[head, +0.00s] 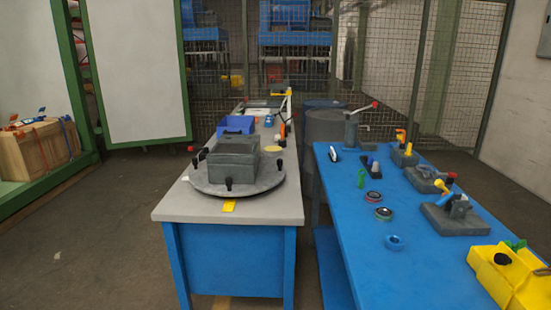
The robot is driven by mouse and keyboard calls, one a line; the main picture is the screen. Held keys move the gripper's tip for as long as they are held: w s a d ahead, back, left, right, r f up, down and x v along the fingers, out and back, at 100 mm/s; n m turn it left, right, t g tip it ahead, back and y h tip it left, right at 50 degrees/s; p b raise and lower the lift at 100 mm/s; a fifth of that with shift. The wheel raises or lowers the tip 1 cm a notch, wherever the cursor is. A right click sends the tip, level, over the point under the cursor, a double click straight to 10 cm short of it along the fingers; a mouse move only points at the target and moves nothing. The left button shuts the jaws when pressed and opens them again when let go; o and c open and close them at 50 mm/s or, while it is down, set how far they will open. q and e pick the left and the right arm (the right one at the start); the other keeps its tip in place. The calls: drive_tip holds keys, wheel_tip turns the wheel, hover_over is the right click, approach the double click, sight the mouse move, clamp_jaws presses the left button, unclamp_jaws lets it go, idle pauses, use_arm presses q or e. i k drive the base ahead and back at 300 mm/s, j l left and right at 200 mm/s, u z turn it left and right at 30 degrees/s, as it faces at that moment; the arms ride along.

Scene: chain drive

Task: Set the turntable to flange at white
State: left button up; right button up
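The turntable (264,184) is a round grey disc on the grey-topped table (170,208). A dark grey box-shaped housing (232,168) with a raised top stands on it. Several black knobs stand around the disc's rim, one at the front (228,183) and one at the right (279,165). I cannot tell which part is the flange. A yellow marker (229,206) lies on the tabletop in front of the disc. A small pale mark (186,179) shows at the disc's left; I cannot tell if it is the white one. Neither of my grippers is in view.
A blue bin (236,125) stands behind the turntable. A blue table (350,220) at the right carries several grey fixtures, rings (394,242) and a yellow case (510,280). A narrow gap separates the tables. Open floor (90,240) lies to the left.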

sight(235, 166)
drive_tip(key=i+l+u, duration=0.5)
drive_tip(key=i+j, duration=0.45)
drive_tip(key=j, duration=0.3)
